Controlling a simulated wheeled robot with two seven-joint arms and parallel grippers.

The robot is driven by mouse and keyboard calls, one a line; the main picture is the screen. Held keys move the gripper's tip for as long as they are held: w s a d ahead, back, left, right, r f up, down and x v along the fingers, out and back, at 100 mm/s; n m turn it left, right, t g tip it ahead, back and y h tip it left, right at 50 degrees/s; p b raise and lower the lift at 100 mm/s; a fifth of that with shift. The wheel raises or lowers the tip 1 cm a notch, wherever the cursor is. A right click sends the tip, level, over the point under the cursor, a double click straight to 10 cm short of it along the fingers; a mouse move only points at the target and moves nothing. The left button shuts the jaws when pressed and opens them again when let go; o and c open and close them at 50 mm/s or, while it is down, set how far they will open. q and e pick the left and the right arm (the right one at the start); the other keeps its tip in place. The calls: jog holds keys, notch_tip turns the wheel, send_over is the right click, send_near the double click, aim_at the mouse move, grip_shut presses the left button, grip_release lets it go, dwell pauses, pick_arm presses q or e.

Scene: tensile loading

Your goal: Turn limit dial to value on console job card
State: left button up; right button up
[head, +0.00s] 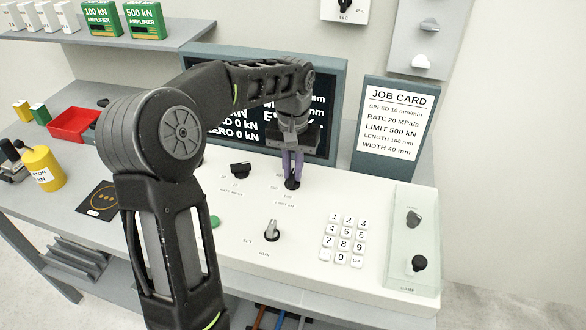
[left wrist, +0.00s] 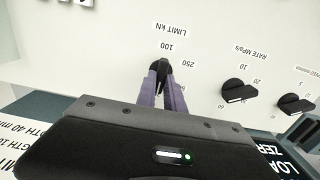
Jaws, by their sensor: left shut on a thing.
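The limit dial (head: 292,183) is a black knob on the white console top, below the screen. In the left wrist view the limit dial (left wrist: 161,67) is mostly hidden by my fingers, with "LIMIT kN", 100 and 250 printed around it. My left gripper (head: 292,172) points down with its purple fingers shut on the dial; the fingers also show in the left wrist view (left wrist: 163,80). Where the dial's pointer sits is hidden. The job card (head: 393,122) stands at the right behind the console and reads LIMIT 500 kN. My right gripper is not in view.
The rate dial (head: 240,169) sits left of the limit dial. A SET/RUN switch (head: 271,229) and a keypad (head: 345,240) are nearer the front. The screen (head: 340,95) stands behind, partly covered by my left arm. A clear-covered panel (head: 415,240) is at the right.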

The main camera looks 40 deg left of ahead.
pick_arm(q)
jog(key=shift+m, duration=0.4)
grip_shut()
jog(key=m+p, duration=0.1)
jog(key=m, duration=0.4)
jog(key=shift+d, duration=0.15)
jog(key=m, duration=0.5)
jog(key=shift+d+m, duration=0.1)
jog(key=shift+m, duration=0.3)
jog(key=m+p, duration=0.1)
jog(key=m, duration=0.5)
jog(key=shift+s, duration=0.1)
jog(key=m+p, duration=0.1)
jog(key=m, duration=0.5)
jog(key=shift+s, duration=0.1)
jog(key=o, duration=0.7)
grip_release()
jog(key=shift+d, duration=0.1)
